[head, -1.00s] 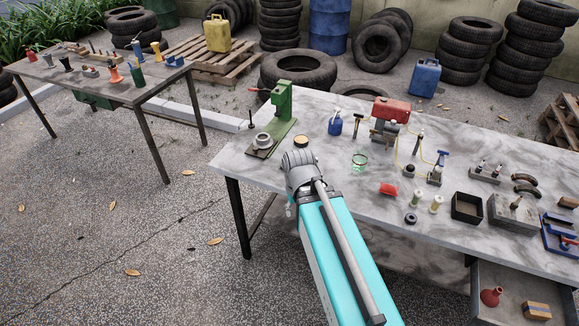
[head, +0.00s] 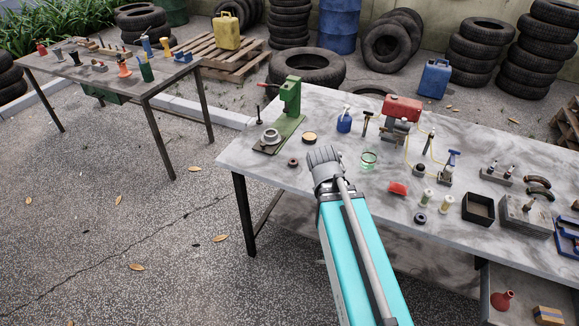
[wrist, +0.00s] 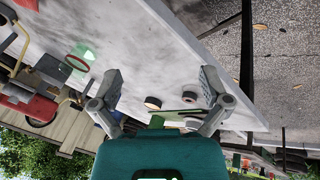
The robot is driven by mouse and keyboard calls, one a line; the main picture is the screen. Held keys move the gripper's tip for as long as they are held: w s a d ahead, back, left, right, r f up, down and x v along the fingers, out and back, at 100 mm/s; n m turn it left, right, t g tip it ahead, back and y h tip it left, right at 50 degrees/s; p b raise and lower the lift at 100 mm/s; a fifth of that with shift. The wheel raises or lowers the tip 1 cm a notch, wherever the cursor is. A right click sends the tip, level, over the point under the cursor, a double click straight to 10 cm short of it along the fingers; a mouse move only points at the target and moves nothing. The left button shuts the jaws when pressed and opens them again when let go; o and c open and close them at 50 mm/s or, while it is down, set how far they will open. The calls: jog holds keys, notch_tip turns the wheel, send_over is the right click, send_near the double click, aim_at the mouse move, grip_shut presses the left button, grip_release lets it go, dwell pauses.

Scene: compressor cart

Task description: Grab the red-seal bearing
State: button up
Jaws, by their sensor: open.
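A small dark ring with a brownish-red tint (head: 293,162), which looks like the red-seal bearing, lies flat near the table's left front edge, in front of the green press. Its seal colour is too small to be sure of. Another dark ring-shaped bearing (head: 420,218) lies farther right near the front edge. My gripper (head: 323,155) is above the table, just right of the brownish-red ring and apart from it. In the wrist view my gripper (wrist: 160,85) has its two fingers spread wide with nothing held between them.
The green press (head: 288,110) stands at the left with a metal housing (head: 271,137) on its base. A red block (head: 398,188), spools and a black box (head: 478,208) stand right.

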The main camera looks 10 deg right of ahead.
jog(key=w+d+r+n+t+h+b, duration=0.1)
jog(key=w+d+r+n+t+b, duration=0.25)
jog(key=w+n+t, duration=0.35)
jog(key=w+d+r+n+t+h+b, duration=0.2)
jog(key=w+d+r+n+t+b, duration=0.25)
jog(key=n, duration=0.45)
jog(key=w+a+f+n+t+y+b, duration=0.25)
jog(key=a+n+y, duration=0.5)
jog(key=n, duration=0.65)
jog(key=n+g+y+b, duration=0.2)
jog(key=n+g+y, duration=0.3)
jog(key=n, duration=0.4)
send_near(293, 163)
jog(key=s+d+r, duration=0.1)
jog(key=d+r, duration=0.1)
jog(key=r, duration=0.1)
jog(key=shift+s+d+r, duration=0.1)
jog(key=shift+s+d, duration=0.15)
jog(key=shift+s, duration=0.15)
jog(key=shift+s+f+n+g, duration=0.25)
jog(key=shift+f+n+g, duration=0.15)
jog(key=shift+w+a, duration=0.1)
jog(key=b+x, duration=0.3)
jog(key=x, duration=0.4)
jog(key=shift+w+f, duration=0.15)
jog(key=shift+w+a+f, duration=0.15)
jog(key=shift+w+a, duration=0.15)
jog(key=shift+w, duration=0.1)
